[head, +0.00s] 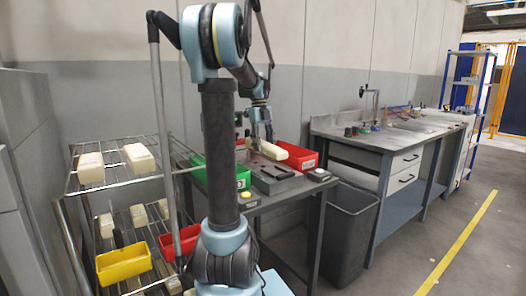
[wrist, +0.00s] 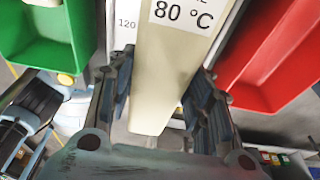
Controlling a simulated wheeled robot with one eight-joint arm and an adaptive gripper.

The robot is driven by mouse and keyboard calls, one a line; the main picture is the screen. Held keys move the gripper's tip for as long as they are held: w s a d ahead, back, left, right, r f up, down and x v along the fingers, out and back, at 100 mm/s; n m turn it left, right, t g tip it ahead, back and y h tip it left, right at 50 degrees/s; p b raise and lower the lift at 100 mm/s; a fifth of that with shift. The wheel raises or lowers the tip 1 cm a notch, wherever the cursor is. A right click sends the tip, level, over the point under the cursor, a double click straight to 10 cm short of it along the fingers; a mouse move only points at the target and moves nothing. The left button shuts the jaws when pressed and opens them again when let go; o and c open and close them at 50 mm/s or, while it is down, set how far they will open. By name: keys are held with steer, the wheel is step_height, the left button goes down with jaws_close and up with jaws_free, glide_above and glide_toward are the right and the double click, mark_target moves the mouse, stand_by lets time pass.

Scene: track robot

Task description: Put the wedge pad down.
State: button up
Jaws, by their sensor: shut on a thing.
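The wedge pad (head: 273,150) is a long cream block, held above the small dark table (head: 262,202) in the head view. In the wrist view the pad (wrist: 158,75) runs down the middle between the two dark fingers, and a white "80 °C" label shows at its top. My gripper (head: 261,138) is shut on the pad; its fingers flank the block in the wrist view (wrist: 163,92). The pad appears clear of the table top, but its underside is hidden.
A green bin (head: 198,172) stands left of the pad and a red bin (head: 302,158) right of it. A dark grey block (head: 272,180) and a small dark box (head: 320,175) sit at the table front. A wire rack (head: 112,185) holds several cream blocks. A grey waste bin (head: 350,220) stands right.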

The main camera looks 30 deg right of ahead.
mark_target(264, 151)
steer(key=shift+w+x, duration=0.2)
steer(key=shift+x, duration=0.75)
steer(key=shift+f, duration=0.65)
steer(key=o, duration=1.2)
steer(key=shift+r, duration=0.1)
steer(key=v, duration=1.3)
steer(key=shift+s, duration=0.1)
